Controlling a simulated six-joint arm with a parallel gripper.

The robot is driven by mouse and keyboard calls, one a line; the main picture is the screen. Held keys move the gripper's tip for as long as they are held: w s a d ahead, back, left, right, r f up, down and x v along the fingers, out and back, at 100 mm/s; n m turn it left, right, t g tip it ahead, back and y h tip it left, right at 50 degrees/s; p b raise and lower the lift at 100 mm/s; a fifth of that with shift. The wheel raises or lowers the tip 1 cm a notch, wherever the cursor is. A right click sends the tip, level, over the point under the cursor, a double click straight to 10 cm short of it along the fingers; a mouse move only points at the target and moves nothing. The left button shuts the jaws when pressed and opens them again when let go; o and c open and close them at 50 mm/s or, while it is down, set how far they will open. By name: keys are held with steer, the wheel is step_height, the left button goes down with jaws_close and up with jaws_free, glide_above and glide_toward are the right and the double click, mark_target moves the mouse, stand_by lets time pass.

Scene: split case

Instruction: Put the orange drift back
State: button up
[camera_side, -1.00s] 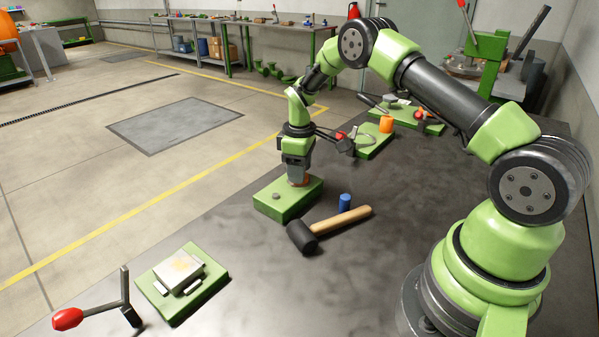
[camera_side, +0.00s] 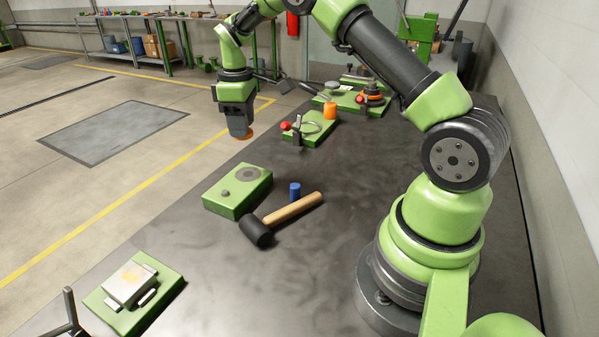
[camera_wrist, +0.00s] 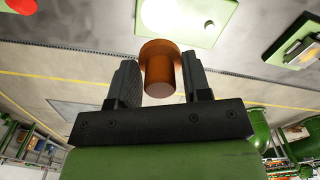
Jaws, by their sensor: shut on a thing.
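My gripper (camera_side: 239,128) is shut on an orange-brown flanged round piece (camera_wrist: 160,70), held between both fingers in the wrist view. In the side view, the piece's rim (camera_side: 240,134) shows below the fingers, above and beyond the near green block. A bright orange cylinder (camera_side: 330,111) stands upright at the back corner of a green plate (camera_side: 316,130); I cannot tell whether it is on or behind it. A blue cylinder (camera_side: 295,191) stands beside the hammer. The green block (camera_side: 238,198) has a bare grey round seat (camera_side: 247,174) on top.
A black-headed hammer (camera_side: 262,232) with a wooden handle lies in front of the green block. A green fixture with a grey plate (camera_side: 130,284) sits at the near left. Another green base (camera_side: 355,101) with parts stands at the back. The right middle of the table is clear.

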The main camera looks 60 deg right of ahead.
glide_above(308, 178)
step_height(308, 178, down, 5)
steer(key=shift+f, duration=3.65)
steer(key=shift+f, duration=0.65)
steer(key=o, duration=1.1)
